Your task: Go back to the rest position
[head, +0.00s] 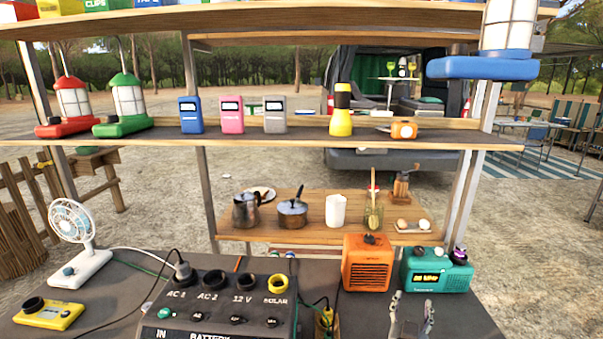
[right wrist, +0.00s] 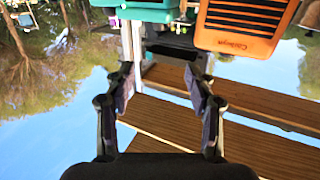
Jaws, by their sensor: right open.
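My right gripper (head: 409,312) is at the lower right of the head view, in front of the dark counter (head: 463,313). Its two fingers stand apart with nothing between them. The right wrist view, which looks upside down, also shows the fingers (right wrist: 160,90) spread and empty. An orange radio-like box (head: 367,265) stands behind and left of the gripper. A teal radio (head: 436,272) stands behind and right of it. Both boxes also show at the top of the right wrist view. My left gripper is not in view.
A black power station (head: 225,310) with plugs and cables fills the front centre. A white fan (head: 80,243) and a yellow device (head: 48,313) are at left. Wooden shelves hold lanterns, meters and a torch (head: 341,110). A blue-based lantern (head: 487,68) is at upper right.

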